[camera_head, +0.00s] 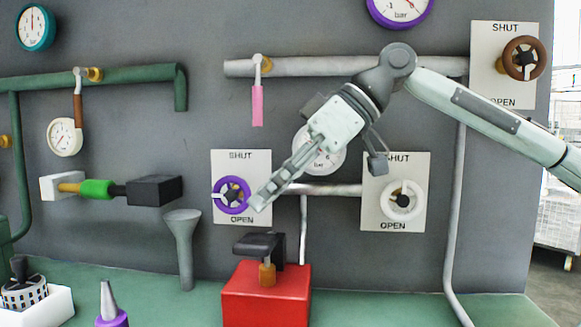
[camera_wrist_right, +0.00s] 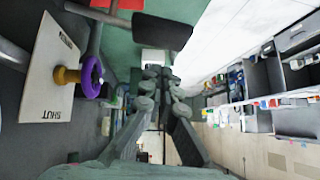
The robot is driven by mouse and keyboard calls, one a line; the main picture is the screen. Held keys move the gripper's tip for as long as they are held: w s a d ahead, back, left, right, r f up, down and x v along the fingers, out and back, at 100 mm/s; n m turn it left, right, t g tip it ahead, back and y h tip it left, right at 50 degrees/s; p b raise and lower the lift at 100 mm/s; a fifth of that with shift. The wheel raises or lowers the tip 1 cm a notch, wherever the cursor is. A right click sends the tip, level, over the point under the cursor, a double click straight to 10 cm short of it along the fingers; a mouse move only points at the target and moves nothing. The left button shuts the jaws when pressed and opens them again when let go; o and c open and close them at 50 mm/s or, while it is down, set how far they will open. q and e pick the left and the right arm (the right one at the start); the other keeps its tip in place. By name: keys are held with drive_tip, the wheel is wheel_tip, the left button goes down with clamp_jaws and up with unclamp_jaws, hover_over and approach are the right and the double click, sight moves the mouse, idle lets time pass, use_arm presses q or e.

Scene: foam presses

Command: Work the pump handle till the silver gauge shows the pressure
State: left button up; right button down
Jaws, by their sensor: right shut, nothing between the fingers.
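My right gripper (camera_head: 262,198) is shut and empty, its fingers pointing down and left in front of the panel, by the purple valve wheel. It also shows in the wrist view (camera_wrist_right: 157,72). The pump looks to be the red box (camera_head: 265,295) on the green bench, with a black handle (camera_head: 258,243) above a brown post. The handle is below the fingertips and apart from them; it also shows in the wrist view (camera_wrist_right: 162,30). A pale, silvery gauge (camera_head: 328,163) is partly hidden behind my right gripper, so its reading cannot be told. My left gripper is out of view.
A purple valve wheel (camera_head: 218,199) and a white valve wheel (camera_head: 401,213) stand out from plates marked SHUT and OPEN. A grey funnel (camera_head: 183,240) and a pink lever (camera_head: 257,105) are nearby. A purple-based cone (camera_head: 110,315) stands at the front left.

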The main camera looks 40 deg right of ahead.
sight(247, 239)
wheel_tip(247, 239, down, 2)
drive_tip(key=shift+s+a+f, duration=0.1)
drive_tip(key=shift+a+f, duration=0.05)
drive_tip(key=shift+f, duration=0.35)
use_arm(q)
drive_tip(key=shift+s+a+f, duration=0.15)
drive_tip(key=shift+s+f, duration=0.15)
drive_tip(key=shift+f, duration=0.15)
use_arm(e)
drive_tip(key=shift+f, duration=0.2)
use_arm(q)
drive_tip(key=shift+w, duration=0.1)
use_arm(e)
drive_tip(key=shift+s, duration=0.1)
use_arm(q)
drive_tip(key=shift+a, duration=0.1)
